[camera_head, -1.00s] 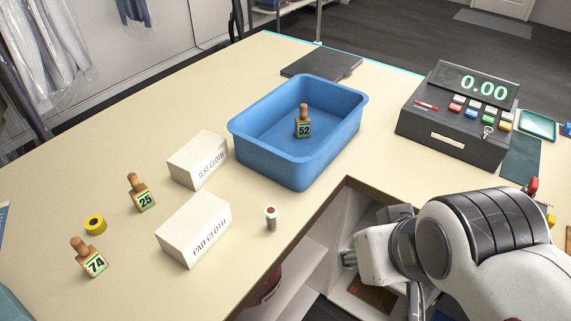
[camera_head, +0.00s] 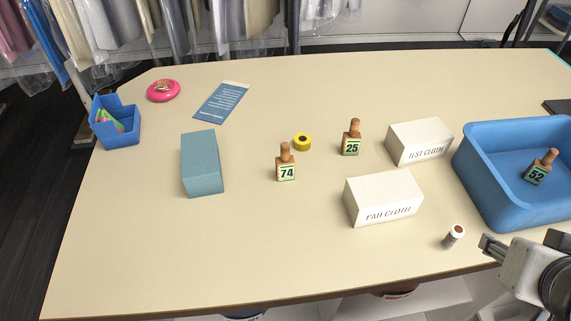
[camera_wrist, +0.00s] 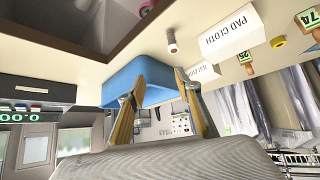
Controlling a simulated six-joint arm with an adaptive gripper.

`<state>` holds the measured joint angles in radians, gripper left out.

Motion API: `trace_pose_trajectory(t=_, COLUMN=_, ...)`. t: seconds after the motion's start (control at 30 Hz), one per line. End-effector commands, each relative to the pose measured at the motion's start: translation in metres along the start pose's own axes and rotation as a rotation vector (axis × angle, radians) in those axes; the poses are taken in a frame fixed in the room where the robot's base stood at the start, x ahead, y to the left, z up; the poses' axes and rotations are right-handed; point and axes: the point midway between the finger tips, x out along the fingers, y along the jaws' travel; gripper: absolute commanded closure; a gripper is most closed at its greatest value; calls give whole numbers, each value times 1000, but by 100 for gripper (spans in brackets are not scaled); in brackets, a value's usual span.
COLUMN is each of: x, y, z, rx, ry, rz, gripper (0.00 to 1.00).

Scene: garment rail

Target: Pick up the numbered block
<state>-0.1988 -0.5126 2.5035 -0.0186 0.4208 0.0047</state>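Three stamp-like numbered blocks with wooden handles show in the head view. Block 74 (camera_head: 286,170) and block 25 (camera_head: 351,142) stand upright on the table. Block 52 (camera_head: 537,172) is inside the blue bin (camera_head: 500,201), tilted in the picture. My gripper (camera_head: 490,246) is at the lower right, near the table's front edge and apart from every block. In the wrist view its two fingers (camera_wrist: 160,78) are spread with nothing between them. Block 25 (camera_wrist: 247,59) and block 74 (camera_wrist: 308,20) show there upside down; block 52 is not visible in it.
White boxes marked PAD CLOTH (camera_head: 383,199) and TEST CLOTH (camera_head: 419,140) stand between the upright blocks and the bin. A small capped vial (camera_head: 453,236), yellow tape roll (camera_head: 303,142), teal box (camera_head: 201,164), blue card (camera_head: 221,101), pink dish (camera_head: 163,90) and blue holder (camera_head: 117,125) surround them. The front left table is clear.

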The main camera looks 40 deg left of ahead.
Motion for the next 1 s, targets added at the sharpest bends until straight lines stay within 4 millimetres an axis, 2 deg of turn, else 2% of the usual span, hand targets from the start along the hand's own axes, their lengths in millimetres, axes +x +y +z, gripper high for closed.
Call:
trace_pose_trajectory(t=0.2, x=31, y=-37, z=-34, rx=-75, ry=103, rz=-67, gripper=66)
trace_pose_trajectory(t=0.5, x=63, y=-99, z=-70, rx=-160, ry=253, rz=-171, gripper=66)
trace_pose_trajectory(t=0.8, x=82, y=-171, z=-90, rx=-230, ry=400, rz=-293, gripper=66)
trace_pose_trajectory(t=1.0, x=87, y=-222, z=-94, rx=-268, ry=496, rz=-384, gripper=66)
